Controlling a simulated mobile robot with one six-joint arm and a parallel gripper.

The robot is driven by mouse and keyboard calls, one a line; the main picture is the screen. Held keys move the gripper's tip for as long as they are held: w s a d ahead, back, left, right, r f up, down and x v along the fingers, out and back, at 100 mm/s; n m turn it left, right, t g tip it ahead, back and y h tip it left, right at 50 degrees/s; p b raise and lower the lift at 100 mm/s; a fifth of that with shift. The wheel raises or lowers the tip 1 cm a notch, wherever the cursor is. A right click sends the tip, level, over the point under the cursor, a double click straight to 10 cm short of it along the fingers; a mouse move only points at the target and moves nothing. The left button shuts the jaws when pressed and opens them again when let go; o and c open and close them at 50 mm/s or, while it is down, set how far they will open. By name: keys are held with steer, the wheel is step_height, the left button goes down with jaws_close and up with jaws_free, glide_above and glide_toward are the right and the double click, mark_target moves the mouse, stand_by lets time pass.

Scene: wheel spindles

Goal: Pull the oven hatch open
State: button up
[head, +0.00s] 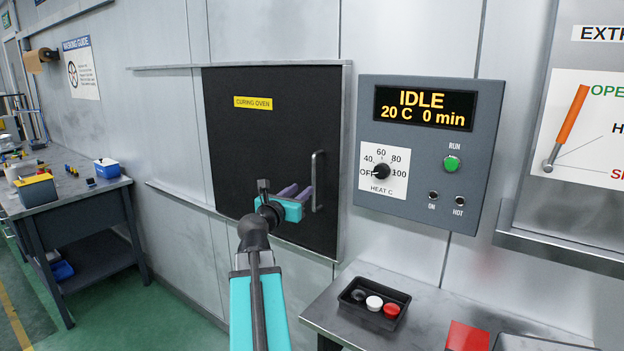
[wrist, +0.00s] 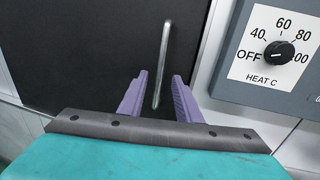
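The oven hatch (head: 255,150) is a dark flat panel with a yellow "CURING OVEN" label, and it looks closed in its wall frame. Its upright metal handle (head: 316,182) is near the hatch's right edge. My gripper (head: 303,190) is in front of the hatch, close to the handle on its left in the head view. In the wrist view the handle (wrist: 162,65) stands between the directions of my two purple fingers (wrist: 158,78), which are apart with nothing held. Whether the fingertips reach around the handle cannot be told.
A control panel (head: 430,148) reading IDLE, 20 C, 0 min juts out just right of the hatch. A bench (head: 440,325) with a small black tray (head: 358,311) of caps stands below right. A worktable (head: 75,200) is at the left.

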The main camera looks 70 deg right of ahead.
mark_target(313, 181)
steer(key=shift+s+d+p, duration=0.2)
steer(key=shift+d+p, duration=0.2)
steer(key=shift+d, duration=2.25)
steer(key=shift+s+d+p, duration=0.15)
steer(key=shift+d+p, duration=0.2)
steer(key=shift+d, duration=2.3)
